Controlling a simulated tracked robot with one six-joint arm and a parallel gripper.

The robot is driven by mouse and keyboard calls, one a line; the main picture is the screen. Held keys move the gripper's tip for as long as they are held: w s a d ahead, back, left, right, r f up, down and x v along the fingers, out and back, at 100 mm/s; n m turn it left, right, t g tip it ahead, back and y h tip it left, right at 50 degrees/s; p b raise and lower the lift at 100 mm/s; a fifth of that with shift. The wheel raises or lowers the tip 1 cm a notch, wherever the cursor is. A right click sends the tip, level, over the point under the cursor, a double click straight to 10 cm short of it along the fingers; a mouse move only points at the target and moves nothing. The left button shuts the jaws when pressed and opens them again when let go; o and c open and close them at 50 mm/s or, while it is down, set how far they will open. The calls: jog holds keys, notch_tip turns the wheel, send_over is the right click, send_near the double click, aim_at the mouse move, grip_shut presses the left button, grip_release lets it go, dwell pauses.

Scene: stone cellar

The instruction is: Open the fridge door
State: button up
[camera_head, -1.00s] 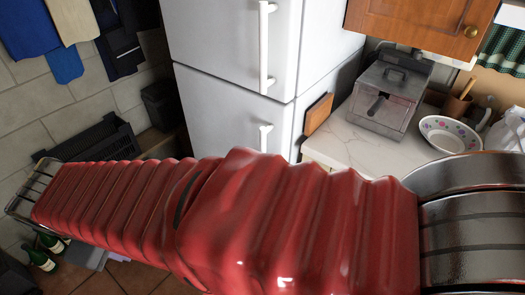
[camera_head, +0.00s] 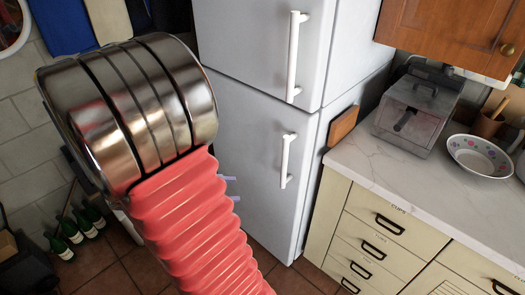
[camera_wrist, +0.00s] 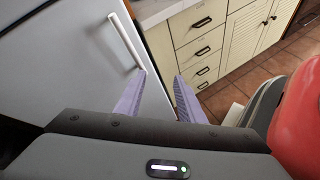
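A white two-door fridge stands in the middle of the head view. Its upper door (camera_head: 255,45) and lower door (camera_head: 255,135) are both shut. Each has a vertical white bar handle near its right edge: the upper handle (camera_head: 294,57) and the lower handle (camera_head: 286,160). In the head view, the purple fingertips of my gripper (camera_head: 231,188) show in front of the lower door, left of its handle; my arm hides the rest. In the wrist view, my gripper (camera_wrist: 160,75) is open and empty. A fridge handle (camera_wrist: 126,42) lies ahead of the left finger, apart from it.
A cream drawer unit (camera_head: 375,225) with a marble worktop (camera_head: 400,165) stands right of the fridge. A fryer (camera_head: 417,112) and a bowl (camera_head: 479,157) are on it. Green bottles (camera_head: 80,225) stand on the floor at left. Tiled floor shows before the fridge.

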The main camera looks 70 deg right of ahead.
jog(key=s+d+f+n+g+h, duration=0.1)
jog(key=d+f+n+g+h, duration=0.15)
jog(key=d, duration=0.45)
jog(key=n+h, duration=0.3)
jog(key=n, duration=0.1)
send_near(284, 159)
jog(key=v, duration=0.3)
jog(key=shift+w+d+f+t, duration=0.15)
jog(key=shift+w+f+t, duration=0.05)
jog(key=shift+t, duration=0.15)
jog(key=shift+x, duration=6.9)
jog(key=shift+r, duration=0.15)
grip_shut()
